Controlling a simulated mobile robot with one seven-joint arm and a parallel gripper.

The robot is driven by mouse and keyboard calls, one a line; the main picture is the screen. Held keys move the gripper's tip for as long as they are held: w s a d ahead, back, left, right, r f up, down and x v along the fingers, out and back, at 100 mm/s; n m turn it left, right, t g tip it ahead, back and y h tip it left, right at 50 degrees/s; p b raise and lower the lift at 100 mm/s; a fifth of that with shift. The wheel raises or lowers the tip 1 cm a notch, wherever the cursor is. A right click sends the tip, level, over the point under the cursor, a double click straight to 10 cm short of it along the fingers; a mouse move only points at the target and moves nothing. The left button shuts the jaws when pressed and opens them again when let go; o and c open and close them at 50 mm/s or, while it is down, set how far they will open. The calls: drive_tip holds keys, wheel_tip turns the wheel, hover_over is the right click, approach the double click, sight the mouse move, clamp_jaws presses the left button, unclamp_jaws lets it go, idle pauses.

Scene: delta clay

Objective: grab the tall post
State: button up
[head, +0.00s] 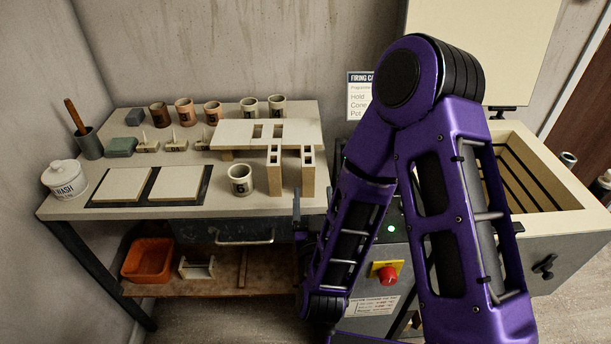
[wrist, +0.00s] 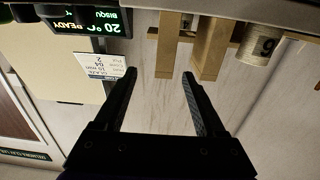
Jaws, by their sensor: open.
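Two tall tan posts stand side by side near the worktable's front right, the left post (head: 274,174) and the right post (head: 308,175). They look about equally tall, with slots in their upper ends. The wrist view is upside down and shows the right post (wrist: 168,42) at left and the left post (wrist: 211,44) beside it. My gripper (wrist: 160,75) is open and empty, its fingertips either side of the right post's end in the picture. I cannot tell the depth gap. In the head view my purple arm mostly hides the gripper.
A marked cup (head: 240,180) stands left of the posts. A pale slab (head: 240,134) lies raised behind them. Two flat tiles, a wash jar (head: 64,178) and several cups occupy the rest of the table (head: 210,211). The kiln (head: 565,200) stands right.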

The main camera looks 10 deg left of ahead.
sight(312, 176)
drive_tip(key=x, duration=0.9)
drive_tip(key=shift+w, duration=0.15)
drive_tip(key=shift+a+r+x, duration=0.1)
drive_tip(key=shift+a+x, duration=0.05)
drive_tip(key=shift+x, duration=0.75)
drive_tip(key=shift+a+r+x, duration=0.1)
drive_tip(key=shift+x, duration=0.8)
drive_tip(key=shift+a+r+x, duration=0.1)
drive_tip(key=shift+a+x, duration=0.05)
drive_tip(key=shift+x, duration=0.75)
clamp_jaws()
drive_tip(key=shift+p, duration=0.3)
